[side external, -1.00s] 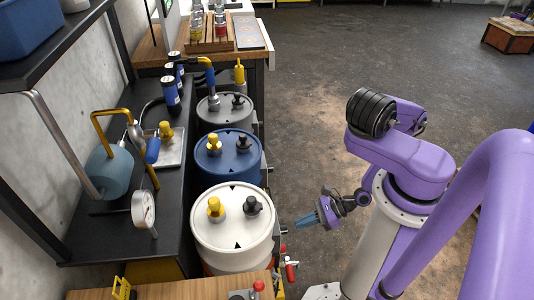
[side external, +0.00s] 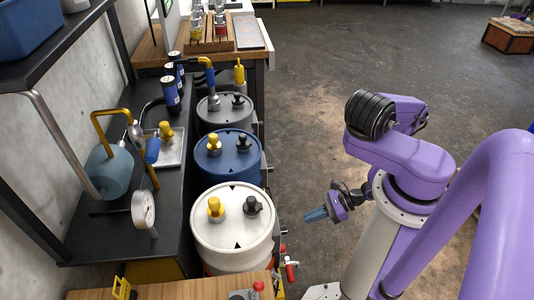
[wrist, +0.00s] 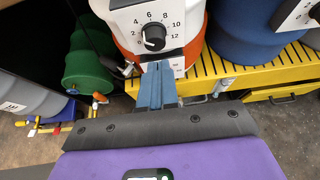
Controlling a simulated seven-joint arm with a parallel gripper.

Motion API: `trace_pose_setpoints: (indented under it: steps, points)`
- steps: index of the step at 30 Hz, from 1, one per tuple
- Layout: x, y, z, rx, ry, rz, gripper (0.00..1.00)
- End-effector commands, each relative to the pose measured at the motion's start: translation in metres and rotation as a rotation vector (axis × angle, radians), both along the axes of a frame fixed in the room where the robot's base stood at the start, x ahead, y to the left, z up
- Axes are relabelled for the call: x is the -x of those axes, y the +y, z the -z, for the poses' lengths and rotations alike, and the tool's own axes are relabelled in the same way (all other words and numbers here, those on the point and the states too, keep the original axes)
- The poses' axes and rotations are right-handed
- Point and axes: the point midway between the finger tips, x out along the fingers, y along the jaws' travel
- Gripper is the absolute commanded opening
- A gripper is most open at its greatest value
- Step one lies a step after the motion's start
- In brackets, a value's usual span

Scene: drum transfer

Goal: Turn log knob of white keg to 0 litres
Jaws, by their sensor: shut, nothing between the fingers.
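The white keg (side external: 233,254) stands nearest in the row of kegs, with a yellow and a black fitting on its lid. In the wrist view, the front of the white keg (wrist: 125,18) carries a dial with numbers up to 12. Its black log knob (wrist: 154,38) sits in the middle of that dial; the exact reading is too small to tell. My gripper (side external: 306,216) is right of the white keg, apart from it. In the wrist view, my gripper's blue fingers (wrist: 158,68) are shut and empty, pointing toward the keg just below the knob in the picture.
The blue keg (side external: 227,165) and grey keg (side external: 222,116) stand behind the white one. A yellow slatted platform (wrist: 215,78) lies under the kegs. A green tank (wrist: 88,66) is at left in the wrist view. The floor (side external: 300,110) right of the kegs is clear.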

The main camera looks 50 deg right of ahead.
Motion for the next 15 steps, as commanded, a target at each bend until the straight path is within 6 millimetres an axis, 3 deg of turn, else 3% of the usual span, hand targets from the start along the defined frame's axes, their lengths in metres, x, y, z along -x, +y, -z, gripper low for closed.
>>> trace_pose_setpoints:
  steps: [6, 15]
  points:
    - [-0.008, -0.001, 0.000, -0.001, -0.003, -0.002, 0.00]
    - [-0.031, 0.023, 0.000, -0.002, -0.004, -0.006, 0.00]
